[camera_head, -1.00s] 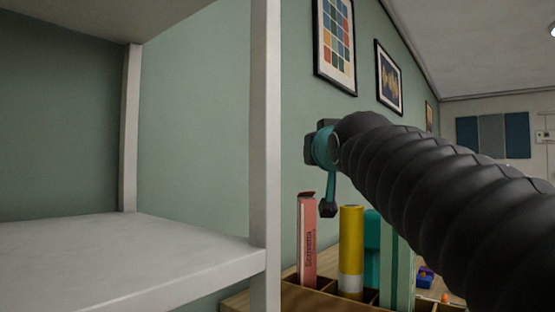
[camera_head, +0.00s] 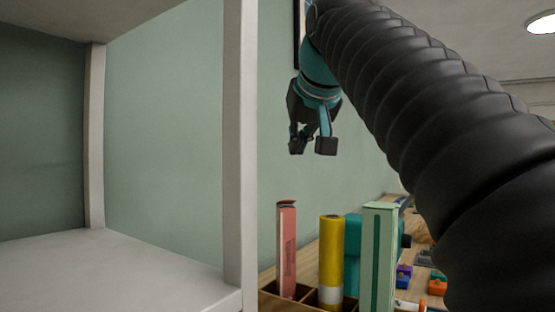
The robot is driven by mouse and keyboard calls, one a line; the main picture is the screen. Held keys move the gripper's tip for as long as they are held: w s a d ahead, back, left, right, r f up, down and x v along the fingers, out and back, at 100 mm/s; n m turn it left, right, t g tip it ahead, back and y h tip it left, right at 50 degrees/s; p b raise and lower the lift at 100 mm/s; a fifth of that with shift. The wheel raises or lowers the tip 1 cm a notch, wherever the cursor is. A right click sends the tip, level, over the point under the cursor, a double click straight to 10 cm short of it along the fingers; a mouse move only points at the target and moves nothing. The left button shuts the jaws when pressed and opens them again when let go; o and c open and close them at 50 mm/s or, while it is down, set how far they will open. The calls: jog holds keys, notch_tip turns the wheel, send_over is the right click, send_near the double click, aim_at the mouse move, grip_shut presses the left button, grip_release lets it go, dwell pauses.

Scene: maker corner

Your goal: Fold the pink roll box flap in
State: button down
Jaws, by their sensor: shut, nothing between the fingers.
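The pink roll box (camera_head: 287,250) stands upright in a compartment of the wooden divided holder (camera_head: 267,302). Its flap (camera_head: 286,202) is at the top end, small and dark-edged; I cannot tell whether it lies flat or stands slightly up. My gripper (camera_head: 312,146) is above and a little right of the box, pointing down, clear of it. The gripper is shut and empty. Its two dark fingertips show against the green wall. My ribbed black arm covers the right side of the view.
A yellow roll (camera_head: 330,255) and a pale green box (camera_head: 379,255) stand right of the pink box, with a teal object (camera_head: 352,250) behind. A white shelf unit (camera_head: 240,150) fills the left. Small coloured parts (camera_head: 437,285) lie on the table at right.

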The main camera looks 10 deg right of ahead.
jog(key=w+f+b, duration=0.3)
jog(key=w+f, duration=0.2)
jog(key=f, duration=0.3)
jog(key=shift+w+f, duration=0.4)
jog(key=s+f+t+b, duration=0.1)
jog(key=f+b, duration=0.1)
jog(key=b, duration=0.2)
jog(key=shift+s+f, duration=0.15)
jog(key=shift+r, duration=0.2)
dwell(0.4)
